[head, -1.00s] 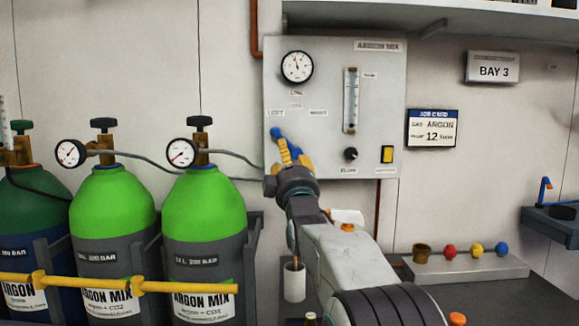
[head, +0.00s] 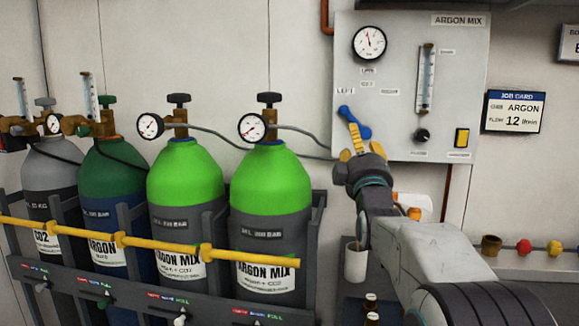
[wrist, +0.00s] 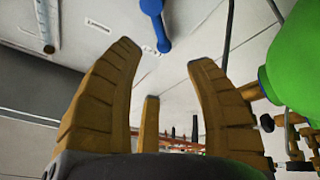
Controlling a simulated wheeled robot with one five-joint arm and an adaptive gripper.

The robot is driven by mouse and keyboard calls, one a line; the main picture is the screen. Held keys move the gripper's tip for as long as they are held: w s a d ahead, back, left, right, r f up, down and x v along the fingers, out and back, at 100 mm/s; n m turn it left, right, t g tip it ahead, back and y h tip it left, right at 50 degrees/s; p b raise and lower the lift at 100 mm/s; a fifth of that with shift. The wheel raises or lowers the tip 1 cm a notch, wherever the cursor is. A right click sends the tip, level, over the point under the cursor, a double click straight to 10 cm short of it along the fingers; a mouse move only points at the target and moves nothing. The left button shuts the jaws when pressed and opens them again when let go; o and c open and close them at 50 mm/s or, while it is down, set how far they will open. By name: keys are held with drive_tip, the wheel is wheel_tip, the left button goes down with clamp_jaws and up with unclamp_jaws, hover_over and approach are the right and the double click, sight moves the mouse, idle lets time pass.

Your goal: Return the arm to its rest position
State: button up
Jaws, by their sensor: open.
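My gripper (head: 357,140) is in front of the lower left of the grey argon mix panel (head: 398,75), its yellow fingers pointing up toward a blue lever (head: 353,120). In the wrist view my gripper (wrist: 165,58) has its fingers spread, with nothing between them. The blue lever (wrist: 153,8) shows beyond the fingertips there, apparently apart from them. The lever slants down to the right, below the LEFT and RIGHT labels. My arm reaches up from the lower right of the head view.
Green-topped argon mix cylinders (head: 271,185) stand left of my arm behind a yellow bar (head: 160,245). A white cup (head: 354,262) and small bottles (head: 371,303) are below my gripper. A job card (head: 514,111) hangs right of the panel. Coloured knobs (head: 554,249) sit at the right.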

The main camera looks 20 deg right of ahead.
drive_tip(key=s+a+f+m+g+y+p, duration=0.3)
drive_tip(key=s+a+f+g+y+p, duration=0.35)
drive_tip(key=s+a+g+p, duration=0.4)
drive_tip(key=s+a+f+m+g+p, duration=0.1)
drive_tip(key=s+p, duration=0.3)
drive_tip(key=s, duration=0.4)
drive_tip(key=s+a+f+m+g+y+p, duration=0.1)
drive_tip(key=s+a+f+g+p, duration=0.2)
drive_tip(key=s, duration=0.5)
drive_tip(key=s+a+f+m+g+p, duration=0.1)
drive_tip(key=s+a+f+g+p, duration=0.2)
drive_tip(key=s, duration=0.5)
drive_tip(key=shift+s+a+f+p, duration=0.2)
drive_tip(key=shift+a+f+p, duration=0.35)
drive_tip(key=shift+a+p, duration=0.25)
drive_tip(key=shift+d, duration=0.1)
